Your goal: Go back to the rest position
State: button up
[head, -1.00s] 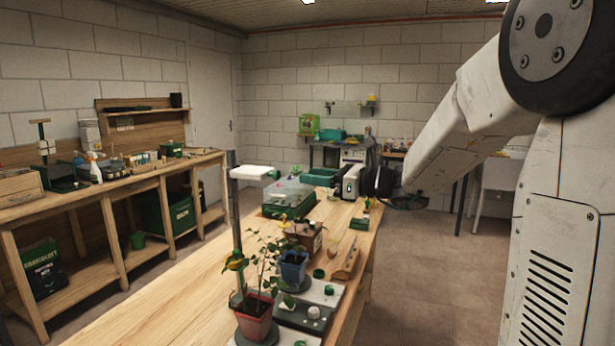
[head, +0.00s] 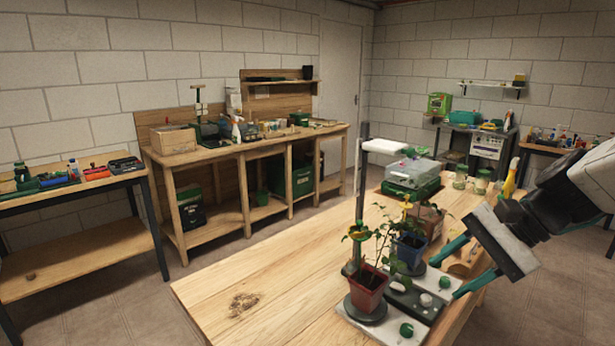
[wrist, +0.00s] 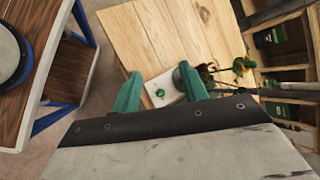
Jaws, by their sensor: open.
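My gripper (head: 462,268) is open, with two teal fingers and nothing between them. In the head view it is at the right, beside the wooden table (head: 250,275) and close to the potted seedlings. In the wrist view my gripper (wrist: 158,92) points towards the table top (wrist: 150,40), with a corner of a white plate (wrist: 165,90) beyond the fingers. A seedling in a red pot (head: 368,290) and one in a blue pot (head: 409,248) stand upright on the table.
A clear-lidded green box (head: 412,175) and a grey post with a white arm (head: 383,146) stand on the table. A long workbench (head: 250,143) lines the left wall. Another table with a blue frame (wrist: 85,65) shows in the wrist view.

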jog(key=s+d+n+h, duration=0.2)
jog(key=s+n+h, duration=0.6)
jog(key=s, duration=0.7)
jog(key=n, duration=0.2)
jog(key=shift+d+f+n, duration=0.2)
jog(key=shift+d+n, duration=0.1)
jog(key=shift+d, duration=0.05)
